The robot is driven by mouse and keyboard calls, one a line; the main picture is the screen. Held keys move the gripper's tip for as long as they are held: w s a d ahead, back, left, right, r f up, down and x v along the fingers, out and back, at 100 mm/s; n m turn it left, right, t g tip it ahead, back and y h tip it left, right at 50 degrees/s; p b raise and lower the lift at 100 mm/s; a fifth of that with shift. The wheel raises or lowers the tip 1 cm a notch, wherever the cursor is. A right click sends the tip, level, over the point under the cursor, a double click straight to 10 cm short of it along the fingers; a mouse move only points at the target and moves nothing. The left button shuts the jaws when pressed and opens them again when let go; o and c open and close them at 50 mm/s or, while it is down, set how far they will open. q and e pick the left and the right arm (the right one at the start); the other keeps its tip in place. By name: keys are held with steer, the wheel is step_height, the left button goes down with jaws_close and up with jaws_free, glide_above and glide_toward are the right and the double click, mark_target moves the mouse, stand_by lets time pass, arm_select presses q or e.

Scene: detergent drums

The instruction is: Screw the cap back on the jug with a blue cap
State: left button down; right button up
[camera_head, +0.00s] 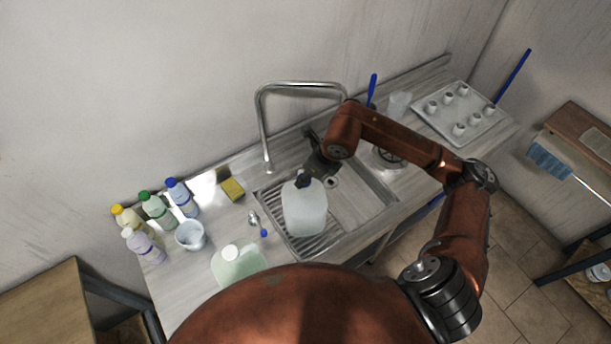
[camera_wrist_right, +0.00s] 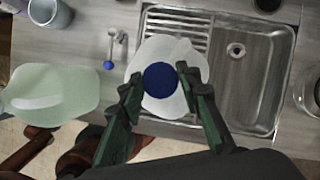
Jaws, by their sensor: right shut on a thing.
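A translucent white jug (camera_head: 304,212) stands upright on the ribbed drainer at the left of the sink. Its blue cap (camera_head: 303,181) is at the jug's mouth. My right gripper (camera_wrist_right: 159,84) is above the jug, with its two green fingers on either side of the round blue cap (camera_wrist_right: 160,80), shut on it. The jug (camera_wrist_right: 190,60) shows below the cap in the wrist view. Whether the cap's thread is engaged is hidden. My left gripper is not in view.
A pale green jug with a white cap (camera_head: 231,252) stands left of the drainer. A small tap with a blue knob (camera_head: 264,233) is close by. Several coloured bottles (camera_head: 158,209), a white cup (camera_head: 190,235) and a yellow sponge (camera_head: 232,189) are further left. A tall faucet (camera_head: 262,120) arches behind.

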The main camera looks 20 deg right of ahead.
steer(key=m+h+b, duration=0.1)
steer(key=m, duration=0.3)
steer(key=shift+a+f+t, duration=0.1)
steer(key=shift+a+t, duration=0.05)
steer(key=shift+t, duration=0.15)
steer(key=shift+m+h, duration=0.4)
steer(key=shift+m, duration=0.3)
steer(key=shift+m+h, duration=0.3)
steer(key=shift+m, duration=0.3)
steer(key=m+h, duration=0.1)
steer(key=m, duration=0.1)
steer(key=shift+a+m+b, duration=0.15)
steer(key=shift+m+b, duration=0.15)
steer(key=shift+b, duration=0.1)
steer(key=shift+m+h, duration=0.3)
steer(key=shift+m, duration=0.6)
